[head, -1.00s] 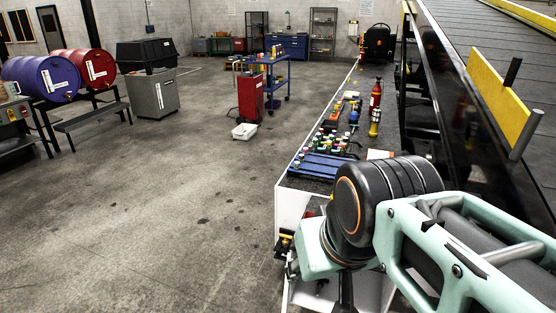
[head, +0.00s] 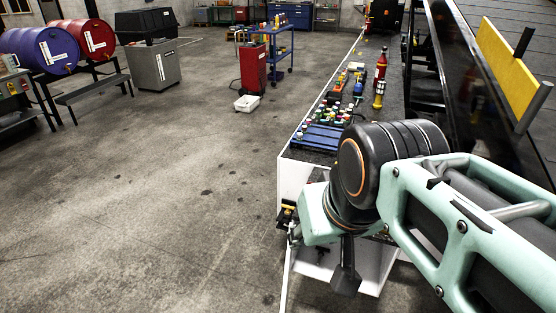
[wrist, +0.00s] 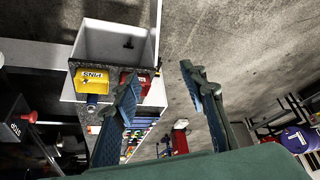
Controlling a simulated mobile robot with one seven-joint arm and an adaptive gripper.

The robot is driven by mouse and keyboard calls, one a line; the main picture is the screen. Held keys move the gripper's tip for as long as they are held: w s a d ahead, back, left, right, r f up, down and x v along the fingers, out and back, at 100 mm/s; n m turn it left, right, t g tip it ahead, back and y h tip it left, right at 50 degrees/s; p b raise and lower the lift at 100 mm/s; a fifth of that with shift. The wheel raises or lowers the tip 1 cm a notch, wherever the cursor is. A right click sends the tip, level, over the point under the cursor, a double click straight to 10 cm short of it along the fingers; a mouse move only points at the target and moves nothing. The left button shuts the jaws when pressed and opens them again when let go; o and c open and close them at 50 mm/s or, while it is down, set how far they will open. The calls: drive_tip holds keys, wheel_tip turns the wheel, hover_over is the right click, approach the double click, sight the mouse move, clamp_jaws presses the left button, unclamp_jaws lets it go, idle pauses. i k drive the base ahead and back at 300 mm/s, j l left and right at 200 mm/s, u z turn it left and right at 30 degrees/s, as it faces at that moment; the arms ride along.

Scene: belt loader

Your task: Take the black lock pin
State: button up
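In the wrist view, a small dark T-shaped thing (wrist: 128,43) shows against the pale inside of a white open box (wrist: 92,40). It may be the black lock pin, but it is too small to be sure. A yellow bin marked PINS (wrist: 90,78) sits at the box's lower edge, and its contents cannot be made out. My gripper (wrist: 160,72) is open, its two fingers wide apart with nothing between them. The left finger overlaps a red bin (wrist: 130,87) beside the yellow one. In the head view my arm hides most of the gripper area.
A long bench (head: 300,160) holds a blue rack (head: 318,137), coloured small parts and a red bottle (head: 381,65). The belt loader (head: 455,70) runs along the right. A red cabinet (head: 252,72) and barrels (head: 45,50) stand farther left.

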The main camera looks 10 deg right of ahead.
sight(321, 254)
drive_tip(key=u, duration=0.8)
drive_tip(key=i+j+u, duration=0.3)
drive_tip(key=j, duration=0.2)
drive_tip(key=i+j+u, duration=0.25)
drive_tip(key=j, duration=0.3)
drive_tip(key=i+j+u, duration=0.3)
drive_tip(key=j, duration=0.15)
drive_tip(key=i+j+z, duration=0.1)
drive_tip(key=i+z, duration=0.25)
drive_tip(key=i+j+z, duration=0.2)
drive_tip(key=i+z, duration=0.35)
drive_tip(key=z, duration=0.15)
drive_tip(key=i+z, duration=0.15)
drive_tip(key=z, duration=0.25)
drive_tip(key=i+z, duration=0.2)
drive_tip(key=z, duration=0.15)
drive_tip(key=i+l+z, duration=0.1)
drive_tip(key=z, duration=0.3)
drive_tip(key=i+z, duration=0.25)
drive_tip(key=z, duration=0.15)
drive_tip(key=i+z, duration=0.15)
drive_tip(key=z, duration=0.2)
drive_tip(key=i+j+z, duration=0.1)
drive_tip(key=i+z, duration=0.35)
drive_tip(key=i+j+z, duration=0.3)
drive_tip(key=i+z, duration=0.15)
